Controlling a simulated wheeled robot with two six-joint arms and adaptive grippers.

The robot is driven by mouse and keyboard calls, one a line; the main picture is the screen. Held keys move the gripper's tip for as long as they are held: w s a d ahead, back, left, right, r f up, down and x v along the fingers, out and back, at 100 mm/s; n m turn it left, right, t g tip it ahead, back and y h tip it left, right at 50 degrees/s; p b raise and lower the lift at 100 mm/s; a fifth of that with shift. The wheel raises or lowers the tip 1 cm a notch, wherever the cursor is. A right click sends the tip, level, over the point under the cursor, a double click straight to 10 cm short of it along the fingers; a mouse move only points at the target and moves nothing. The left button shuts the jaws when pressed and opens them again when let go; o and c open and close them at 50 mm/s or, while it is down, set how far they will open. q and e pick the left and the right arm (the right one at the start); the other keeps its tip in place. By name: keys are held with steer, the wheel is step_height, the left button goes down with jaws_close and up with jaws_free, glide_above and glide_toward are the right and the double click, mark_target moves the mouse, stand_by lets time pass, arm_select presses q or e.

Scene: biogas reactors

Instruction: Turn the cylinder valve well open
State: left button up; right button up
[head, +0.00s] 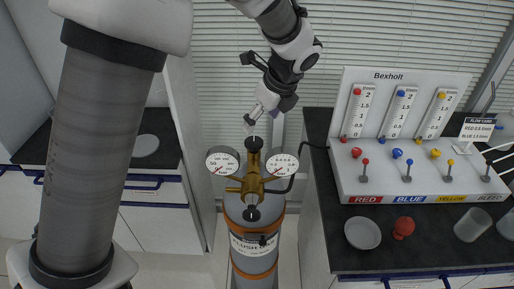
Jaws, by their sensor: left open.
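A grey gas cylinder (237,215) with orange bands and a partly covered "FLUSH GAS" label stands upright at the lower middle. A brass valve and regulator body (253,183) sits on its top, with a black knob (254,143) at the upper end and another black knob (251,214) at the front. A left gauge (222,160) and a right gauge (283,165) flank it. My left gripper (251,121) points down just above the upper knob, open and apparently empty. Whether a finger touches the knob, I cannot tell. My right gripper is not in view.
A dark bench (410,262) at right carries a white Bexholt flow panel (394,189) with coloured knobs and levers, a pale dish (362,233), a red object (403,227) and a clear beaker (472,226). A black hose (312,147) runs from the regulator towards the panel.

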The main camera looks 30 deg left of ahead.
mark_target(254, 142)
arm_select(q)
steer(key=x, duration=0.9)
steer(key=shift+w+d, duration=0.25)
steer(key=shift+d, duration=0.05)
steer(key=shift+w+f, duration=0.2)
steer(key=shift+f, duration=0.1)
steer(key=shift+s+d+r, duration=0.1)
steer(key=shift+s, duration=0.1)
steer(key=c, duration=1.2)
